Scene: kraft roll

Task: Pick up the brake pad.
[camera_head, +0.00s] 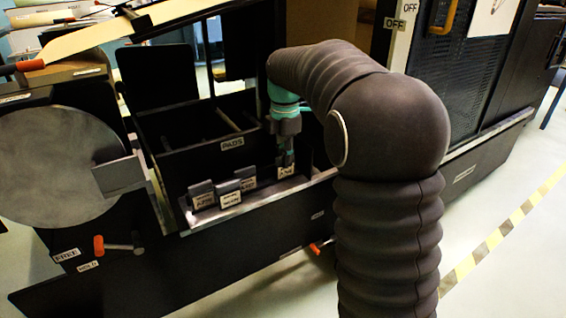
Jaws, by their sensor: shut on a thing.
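Several small dark brake pads with pale labels stand in a light metal tray (320,187) along the front of the black machine. Three of them, a left pad (202,195), a middle pad (228,192) and a pad behind it (246,180), stand apart from my gripper. My gripper (287,157) points down at the right part of the tray, shut on a brake pad (286,171) with a pale label. The gripper hides the pad's upper part. I cannot tell whether this pad touches the tray.
A black bin (205,160) labelled PADS rises behind the tray. A large grey disc (55,165) with a grey block (118,175) is at left. An orange-handled lever (118,246) sticks out below it. Open floor (500,225) lies at right.

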